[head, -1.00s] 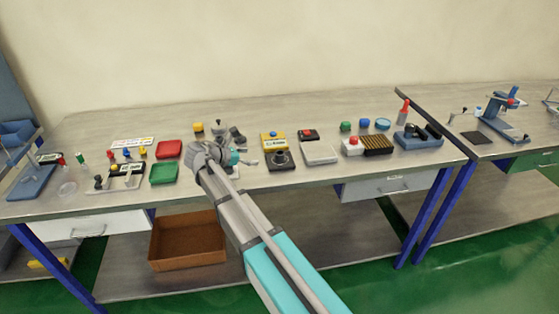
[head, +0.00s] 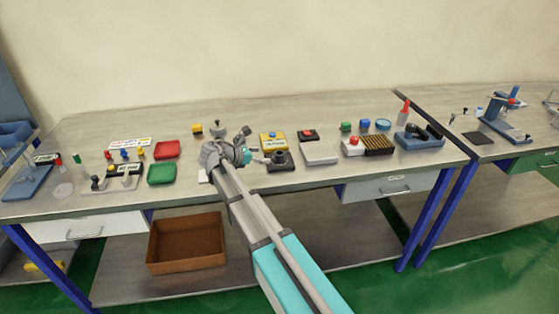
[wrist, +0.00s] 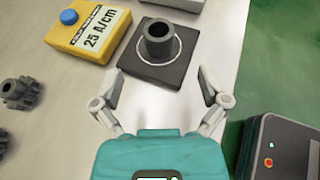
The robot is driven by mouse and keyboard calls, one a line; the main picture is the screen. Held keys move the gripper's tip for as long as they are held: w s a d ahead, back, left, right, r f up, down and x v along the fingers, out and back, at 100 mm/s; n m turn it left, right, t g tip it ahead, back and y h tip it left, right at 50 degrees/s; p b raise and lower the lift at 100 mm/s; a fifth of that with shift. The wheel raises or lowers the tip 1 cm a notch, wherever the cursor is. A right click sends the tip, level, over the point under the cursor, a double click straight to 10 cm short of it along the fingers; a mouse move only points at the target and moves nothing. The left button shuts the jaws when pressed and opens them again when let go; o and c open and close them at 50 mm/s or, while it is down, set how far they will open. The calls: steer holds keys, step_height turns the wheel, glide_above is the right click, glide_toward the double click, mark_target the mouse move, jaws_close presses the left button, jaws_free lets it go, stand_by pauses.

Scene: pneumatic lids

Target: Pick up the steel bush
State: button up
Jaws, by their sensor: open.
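The steel bush (wrist: 159,42) is a dark grey hollow cylinder. It stands upright inside a light ring on a black square plate (wrist: 140,70) in the wrist view. In the head view the plate (head: 287,167) is partly behind my gripper. My gripper (wrist: 160,80) is open and empty, its two fingers spread on the near side of the plate. The bush lies ahead of the fingertips, roughly midway between them, and nothing touches it as far as I can see.
Dark gears (wrist: 20,93) lie at the left. Green floor shows past the bench edge at the right. A red tray (head: 166,150) and a green tray (head: 161,174) stand further left.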

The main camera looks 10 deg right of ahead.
mark_target(282, 154)
steer(key=shift+b+x, duration=0.35)
steer(key=shift+x, duration=1.2)
steer(key=shift+b+x, duration=0.9)
steer(key=shift+x, duration=1.65)
steer(key=shift+w, duration=0.1)
jaws_close()
steer(key=shift+r, duration=0.25)
step_height(282, 154, up, 2)
steer(key=p, duration=0.2)
steer(key=shift+r+p, duration=0.1)
steer(key=shift+p, duration=0.2)
steer(key=s+r+p, duration=1)
steer(key=s, duration=0.4)
steer(key=shift+r, duration=0.25)
